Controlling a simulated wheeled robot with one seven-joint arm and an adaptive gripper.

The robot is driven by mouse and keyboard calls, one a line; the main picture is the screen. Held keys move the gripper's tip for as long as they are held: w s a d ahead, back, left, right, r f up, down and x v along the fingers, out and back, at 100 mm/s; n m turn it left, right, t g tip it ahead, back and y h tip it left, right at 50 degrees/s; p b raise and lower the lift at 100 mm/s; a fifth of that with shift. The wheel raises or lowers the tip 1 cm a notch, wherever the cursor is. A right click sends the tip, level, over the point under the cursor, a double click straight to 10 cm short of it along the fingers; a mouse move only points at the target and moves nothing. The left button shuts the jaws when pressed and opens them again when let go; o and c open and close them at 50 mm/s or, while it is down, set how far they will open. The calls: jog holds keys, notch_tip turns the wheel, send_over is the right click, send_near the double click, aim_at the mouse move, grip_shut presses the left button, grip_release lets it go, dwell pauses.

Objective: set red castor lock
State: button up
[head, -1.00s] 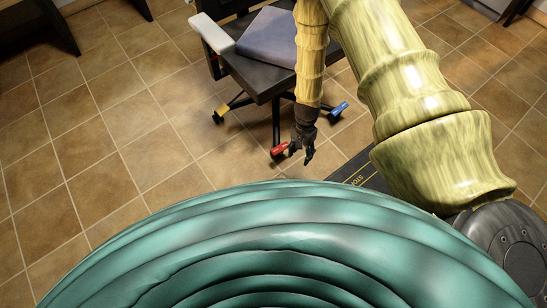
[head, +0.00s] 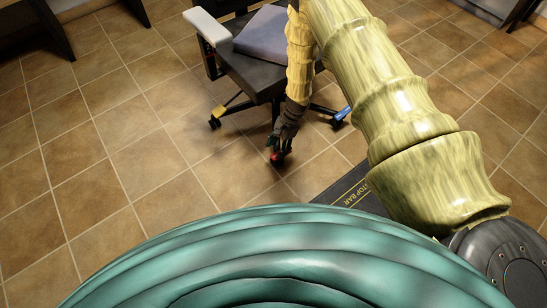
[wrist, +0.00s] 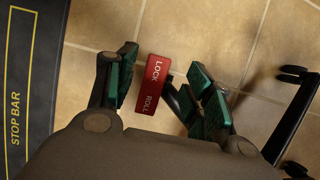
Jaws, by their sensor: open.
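The red castor lock (wrist: 152,85) is a small red pedal marked LOCK and ROLL in the wrist view. It lies between the two green-padded fingers of my gripper (wrist: 163,68), nearer the left finger. The fingers are open and stand apart on either side of it; contact cannot be told. In the head view my gripper (head: 281,150) is low at the foot of the office chair (head: 250,70) and covers most of the red lock (head: 274,156). Which side of the pedal is pressed cannot be told.
A yellow lock (head: 219,109) and a blue lock (head: 341,115) sit on other chair legs. A dark chair leg (wrist: 290,125) shows at right in the wrist view. A dark strip marked STOP BAR (head: 345,190) lies near my base. Tiled floor at left is clear.

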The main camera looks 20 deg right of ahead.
aim_at(273, 157)
jog(key=b+x, duration=0.1)
jog(key=x, duration=0.4)
jog(key=shift+a+f, duration=0.1)
jog(key=shift+f, duration=0.25)
